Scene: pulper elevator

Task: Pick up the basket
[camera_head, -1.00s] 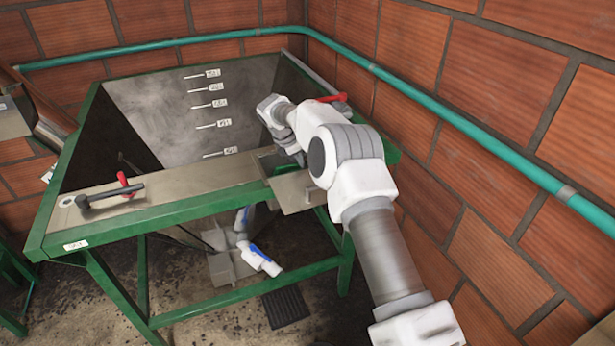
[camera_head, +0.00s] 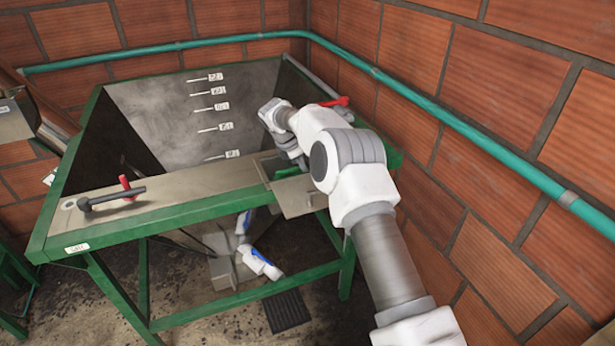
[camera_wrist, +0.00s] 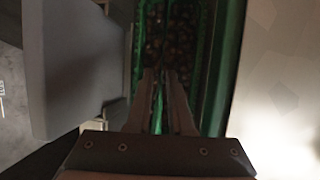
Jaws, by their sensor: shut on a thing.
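The basket is green with a perforated or ribbed wall (camera_wrist: 200,50) and holds dark, roundish contents in the wrist view. In the head view only a green piece of it (camera_head: 288,173) shows at the compartment in the hopper's front right corner, partly behind my arm. My gripper (camera_wrist: 162,76) has its two fingers close together at the basket, shut on a thin part of it. The exact grip spot is dark. My fingers are hidden behind the arm in the head view.
The compartment has a metal flap (camera_head: 298,196) at its front. A brick wall (camera_head: 500,150) with a green pipe (camera_head: 470,125) stands close on the right.

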